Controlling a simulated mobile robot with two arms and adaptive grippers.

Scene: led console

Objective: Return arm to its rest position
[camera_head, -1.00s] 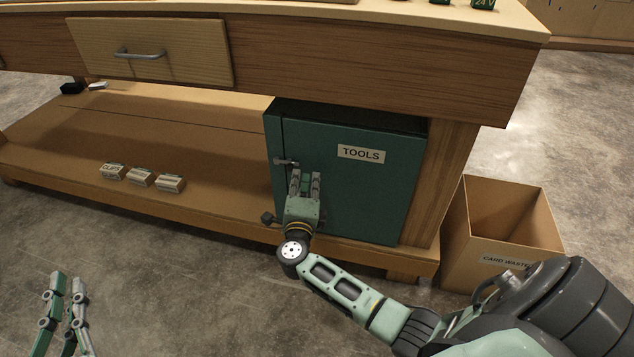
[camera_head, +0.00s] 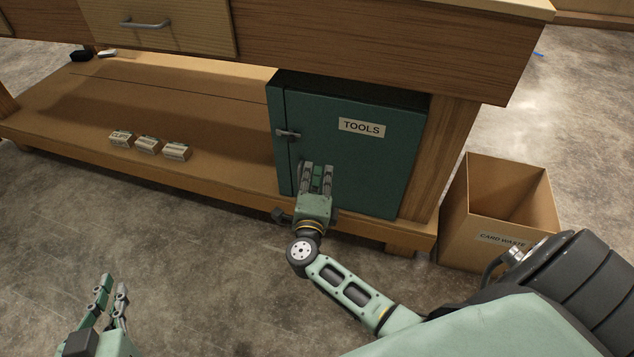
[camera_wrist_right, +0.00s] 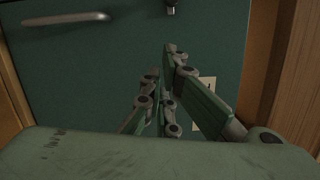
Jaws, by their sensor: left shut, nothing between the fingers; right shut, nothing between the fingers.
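The cabinet door looks closed. In the right wrist view my right gripper's fingers (camera_wrist_right: 165,75) stand before the cabinet door, with the long handle (camera_wrist_right: 66,19) at upper left, apart from the fingers. My left gripper (camera_head: 113,283) is at the lower left over the floor, shut and empty, away from the bench.
The wooden bench has a lower shelf (camera_head: 60,120) with several small boxes (camera_head: 148,145), one labelled CLIPS. A drawer (camera_head: 190,24) sits under the top. An open CARD WASTE box (camera_head: 495,240) stands on the floor at right. The floor in front of the bench is clear.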

